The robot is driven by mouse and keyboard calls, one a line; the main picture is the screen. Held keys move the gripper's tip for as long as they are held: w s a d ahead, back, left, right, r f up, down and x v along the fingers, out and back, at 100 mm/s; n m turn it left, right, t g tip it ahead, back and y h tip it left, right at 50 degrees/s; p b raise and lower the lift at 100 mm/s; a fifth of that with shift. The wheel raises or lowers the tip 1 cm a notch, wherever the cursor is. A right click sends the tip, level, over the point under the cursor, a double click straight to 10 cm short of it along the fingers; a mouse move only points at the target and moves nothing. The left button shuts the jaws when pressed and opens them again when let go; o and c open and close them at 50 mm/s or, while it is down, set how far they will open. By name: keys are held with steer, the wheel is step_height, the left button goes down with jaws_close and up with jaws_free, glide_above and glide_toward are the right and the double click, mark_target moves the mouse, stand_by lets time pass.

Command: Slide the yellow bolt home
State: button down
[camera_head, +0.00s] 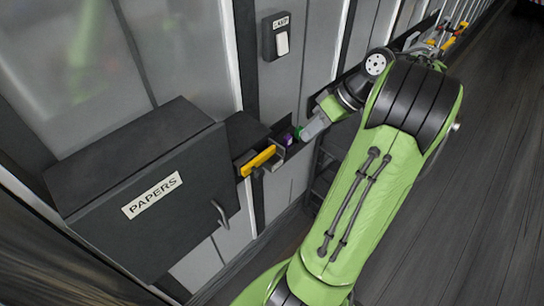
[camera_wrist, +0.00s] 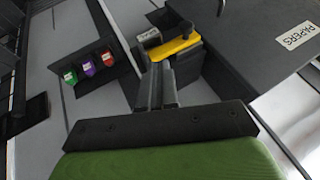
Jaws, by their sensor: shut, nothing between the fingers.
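The yellow bolt (camera_head: 258,160) is a short bar on a dark mount on the wall, just right of the PAPERS box in the head view. It also shows in the wrist view (camera_wrist: 177,46), running across the dark block, with a small grey labelled piece (camera_wrist: 149,38) by its left end. My gripper (camera_head: 306,135) is shut and empty. In the wrist view its fingers (camera_wrist: 158,70) point at the bolt's left part and overlap its lower edge in the picture. I cannot tell whether they touch it.
The dark PAPERS box (camera_head: 150,190) with a handle juts out at the left. A dark rack (camera_wrist: 89,72) with red, purple and green items sits beside the bolt. A small switch box (camera_head: 281,38) hangs above on the wall. Open floor (camera_head: 480,180) lies at the right.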

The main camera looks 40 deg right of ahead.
mark_target(259, 175)
steer(key=b+x, duration=0.5)
steer(key=x, duration=0.5)
steer(key=shift+w+f, duration=0.15)
steer(key=shift+f, duration=0.2)
steer(key=a, duration=0.3)
steer(key=shift+w+a, duration=0.25)
steer(key=shift+a, duration=0.1)
steer(key=shift+d, duration=0.1)
steer(key=a, duration=0.2)
steer(key=a+b, duration=0.1)
steer(key=a, duration=0.2)
steer(key=shift+s+a+f, duration=0.1)
steer(key=shift+s+a, duration=0.05)
steer(key=shift+a, duration=0.2)
steer(key=shift+d, duration=0.2)
steer(key=shift+a, duration=0.1)
